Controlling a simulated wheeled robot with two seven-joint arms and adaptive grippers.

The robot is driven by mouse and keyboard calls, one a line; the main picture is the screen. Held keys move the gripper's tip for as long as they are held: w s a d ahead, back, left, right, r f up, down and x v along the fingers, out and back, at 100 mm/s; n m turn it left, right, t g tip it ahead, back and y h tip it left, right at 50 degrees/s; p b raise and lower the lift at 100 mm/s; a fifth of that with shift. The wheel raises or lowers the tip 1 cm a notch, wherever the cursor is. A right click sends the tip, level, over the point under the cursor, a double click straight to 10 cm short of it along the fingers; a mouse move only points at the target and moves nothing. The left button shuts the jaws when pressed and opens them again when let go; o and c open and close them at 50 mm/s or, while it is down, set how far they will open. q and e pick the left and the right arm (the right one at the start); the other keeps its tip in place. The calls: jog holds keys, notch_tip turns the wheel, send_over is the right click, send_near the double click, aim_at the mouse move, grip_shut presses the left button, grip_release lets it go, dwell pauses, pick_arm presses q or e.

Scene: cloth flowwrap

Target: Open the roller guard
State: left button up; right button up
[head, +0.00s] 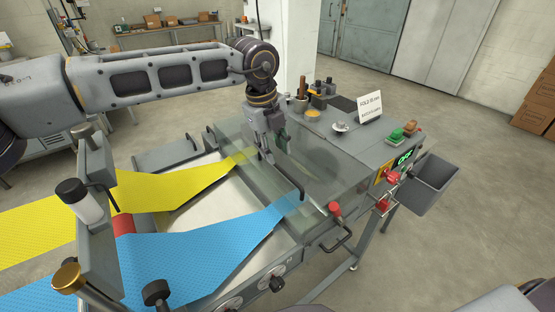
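The roller guard (325,165) is a clear, faintly green panel on the grey wrapping machine, lying over the place where the yellow web (185,190) and the blue web (200,245) run in. A thin dark bar, which looks like its handle (302,190), shows along the guard's near edge. My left gripper (268,155) points down at the far part of this bar. Its fingertips overlap the bar and guard in the picture; I cannot tell whether they touch or grip it. My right gripper is not in view.
A red-knobbed lever (335,209) stands at the guard's right front. Jars and tools (314,95), a white sign (369,106) and a control panel (403,158) are on the machine's right side. A grey bin (437,175) hangs beyond. Tall posts with knobs (72,190) stand at left.

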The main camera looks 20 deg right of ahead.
aim_at(279, 167)
pick_arm(q)
jog(key=shift+w+d+f+p, duration=0.1)
jog(key=shift+d+f+p, duration=0.1)
jog(key=shift+f, duration=0.7)
jog(key=shift+w+d+f+p, duration=0.1)
jog(key=shift+d+f+p, duration=0.05)
jog(key=shift+f, duration=0.75)
jog(key=shift+d+f+p, duration=0.15)
jog(key=shift+f+p, duration=0.05)
jog(key=shift+f, duration=0.7)
grip_shut()
